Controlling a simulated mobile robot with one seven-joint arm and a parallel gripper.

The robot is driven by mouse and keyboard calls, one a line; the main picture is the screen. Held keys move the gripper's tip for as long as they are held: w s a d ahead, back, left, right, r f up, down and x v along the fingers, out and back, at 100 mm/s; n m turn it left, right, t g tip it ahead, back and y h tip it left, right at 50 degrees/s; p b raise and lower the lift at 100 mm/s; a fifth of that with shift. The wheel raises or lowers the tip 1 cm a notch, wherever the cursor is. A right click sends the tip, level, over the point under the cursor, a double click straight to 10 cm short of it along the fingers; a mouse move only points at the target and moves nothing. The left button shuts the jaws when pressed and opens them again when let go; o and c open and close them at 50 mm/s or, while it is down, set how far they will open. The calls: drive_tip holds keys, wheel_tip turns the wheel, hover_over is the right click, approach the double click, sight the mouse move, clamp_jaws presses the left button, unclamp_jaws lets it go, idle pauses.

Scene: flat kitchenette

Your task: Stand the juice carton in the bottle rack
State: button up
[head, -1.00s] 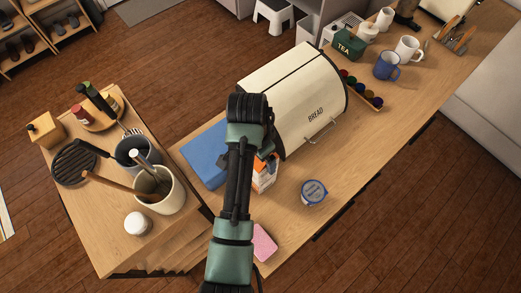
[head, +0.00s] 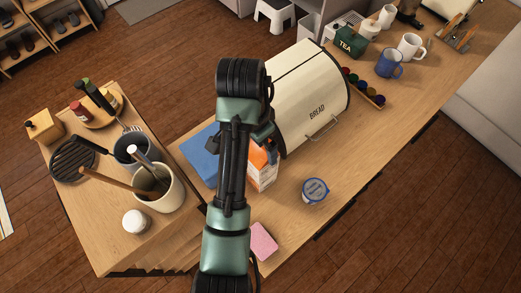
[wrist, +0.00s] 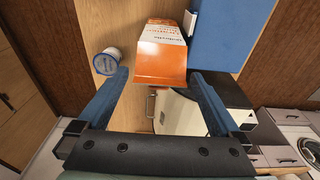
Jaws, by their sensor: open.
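The juice carton (head: 262,172), orange and white, stands on the wooden counter beside the bread box, partly hidden by my arm in the head view. In the wrist view the carton (wrist: 162,52) lies ahead, between the lines of my two fingers. My gripper (wrist: 158,75) is open, with one blue finger to each side of the carton's near end. I cannot tell whether either finger touches it. A blue block-like object (head: 199,158) is just left of the carton; it also shows in the wrist view (wrist: 222,35). I cannot make out a bottle rack for certain.
The cream bread box (head: 309,98) stands close behind the carton. A small blue-lidded cup (head: 315,190) and a pink sponge (head: 263,240) are on the counter's near part. A utensil crock (head: 160,190) stands on the left worktop. The counter right of the cup is clear.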

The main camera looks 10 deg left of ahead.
drive_tip(key=shift+s+a+r+p, duration=0.1)
drive_tip(key=shift+s+r+p, duration=0.05)
drive_tip(key=shift+r+p, duration=1.2)
drive_tip(key=shift+s+a+r+p, duration=0.1)
drive_tip(key=shift+r+p, duration=1)
drive_tip(key=shift+r, duration=0.3)
